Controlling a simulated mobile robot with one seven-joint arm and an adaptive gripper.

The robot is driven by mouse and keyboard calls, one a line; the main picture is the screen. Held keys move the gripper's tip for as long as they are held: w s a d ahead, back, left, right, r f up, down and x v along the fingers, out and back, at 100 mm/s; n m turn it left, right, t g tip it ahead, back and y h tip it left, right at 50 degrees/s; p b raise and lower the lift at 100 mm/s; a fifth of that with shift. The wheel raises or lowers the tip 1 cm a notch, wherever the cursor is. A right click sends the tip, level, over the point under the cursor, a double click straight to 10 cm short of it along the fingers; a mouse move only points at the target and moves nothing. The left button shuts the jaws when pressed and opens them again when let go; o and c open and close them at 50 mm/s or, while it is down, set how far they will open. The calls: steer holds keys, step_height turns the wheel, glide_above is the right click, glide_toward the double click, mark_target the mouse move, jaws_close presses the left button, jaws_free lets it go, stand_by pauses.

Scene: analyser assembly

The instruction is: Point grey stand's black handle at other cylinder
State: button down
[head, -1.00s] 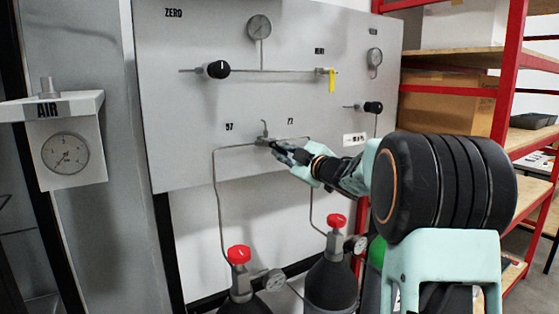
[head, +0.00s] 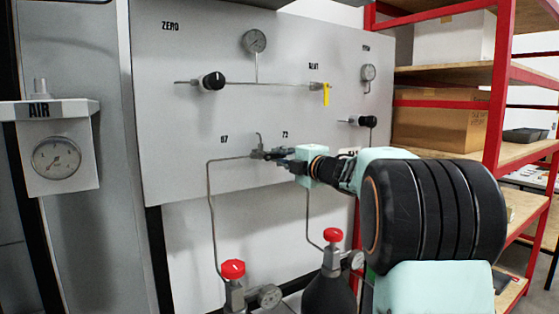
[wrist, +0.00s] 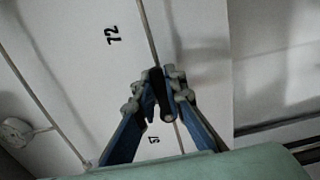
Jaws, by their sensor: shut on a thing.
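The grey panel (head: 215,125) carries a small metal valve (head: 257,153) between the numbers at left and 72. My gripper (head: 274,155) is at this valve. In the wrist view my gripper (wrist: 162,95) has its fingers closed on the black handle (wrist: 157,87), which lies between the number 72 and the other number. The handle is mostly hidden by the fingers in the head view, so I cannot tell exactly where it points. Two cylinders stand below the panel: the left one has a red knob (head: 233,268), the right one is a dark cylinder (head: 330,293) with a red knob (head: 333,235).
Thin pipes (head: 210,215) run from the valve area down towards the cylinders. Higher up are a black knob (head: 214,81), a gauge (head: 255,41) and a yellow lever (head: 326,94). A red-framed shelf (head: 497,95) stands right, close behind my arm. An AIR gauge box (head: 58,165) is at left.

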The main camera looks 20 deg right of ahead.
stand_by(0.4)
steer(key=c, duration=2)
jaws_free()
steer(key=shift+o, duration=0.2)
steer(key=v, duration=1.2)
